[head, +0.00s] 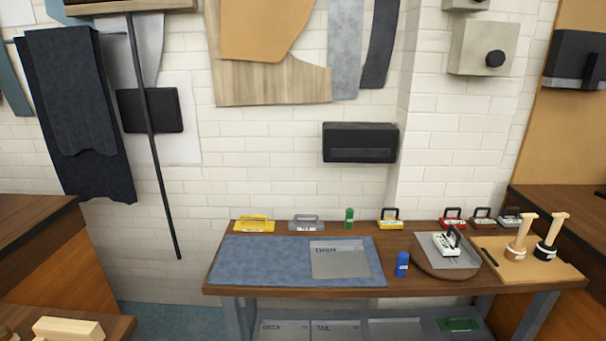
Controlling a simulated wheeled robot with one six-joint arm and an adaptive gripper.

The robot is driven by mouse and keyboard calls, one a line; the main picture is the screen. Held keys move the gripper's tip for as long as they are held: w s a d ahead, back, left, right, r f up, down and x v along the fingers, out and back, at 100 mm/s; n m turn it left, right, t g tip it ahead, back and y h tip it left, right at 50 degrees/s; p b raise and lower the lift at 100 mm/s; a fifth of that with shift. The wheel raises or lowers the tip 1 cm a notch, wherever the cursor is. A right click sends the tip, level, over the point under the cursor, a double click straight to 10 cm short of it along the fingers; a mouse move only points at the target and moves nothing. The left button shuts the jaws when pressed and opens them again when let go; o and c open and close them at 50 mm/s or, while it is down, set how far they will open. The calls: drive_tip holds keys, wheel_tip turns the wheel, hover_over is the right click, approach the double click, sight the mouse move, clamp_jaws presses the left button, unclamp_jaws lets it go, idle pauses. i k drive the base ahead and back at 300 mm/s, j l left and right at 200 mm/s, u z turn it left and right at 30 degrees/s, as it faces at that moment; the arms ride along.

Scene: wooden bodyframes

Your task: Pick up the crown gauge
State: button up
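I cannot tell which piece is the crown gauge, because the labels on the small handled pieces are too small to read. Along the back of the workbench (225,270) stand a wide yellow piece (254,226), a wide grey piece (306,226), a narrow green piece (349,218), a black-handled yellow piece (391,223), a red one (453,222), a brown one (483,221) and a grey one (512,221). A white handled piece (445,244) sits on a grey sheet on a round board (428,271). My gripper is not in view.
Two wooden-handled tools (521,236) (547,238) stand on a tan board (520,268). Labelled bins (335,330) and a green piece (458,324) are below.

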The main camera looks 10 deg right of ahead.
sight(445, 244)
drive_tip(key=z, duration=0.75)
